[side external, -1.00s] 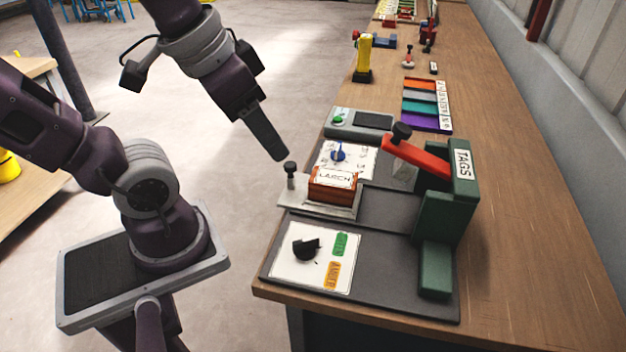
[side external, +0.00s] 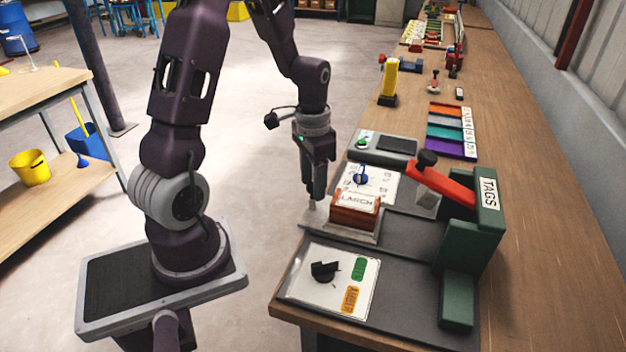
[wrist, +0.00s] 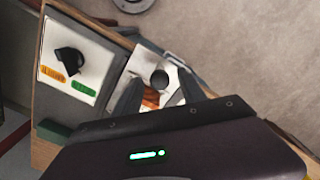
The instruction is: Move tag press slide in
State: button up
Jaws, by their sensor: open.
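The tag press (side external: 485,215) is a green frame marked TAGS with a red lever (side external: 445,185) ending in a black knob. Its grey slide plate (side external: 366,238) is at the left, out from under the press, and carries a brown block (side external: 352,218) with a label that seems to read LARCH. My gripper (side external: 314,195) points down over the slide's upright handle, which it mostly hides in the side view. In the wrist view the handle's dark round knob (wrist: 160,77) sits between my two open fingers (wrist: 158,92). Contact cannot be told.
A panel with a black dial (side external: 325,270) and green and orange labels lies in front. A blue-knobbed panel (side external: 378,190) and a grey box (side external: 385,145) lie behind the slide. Coloured trays (side external: 450,130) and a yellow tool (side external: 389,80) stand farther back. The table's left edge is near the handle.

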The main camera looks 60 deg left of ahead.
grip_shut()
dwell(1.4)
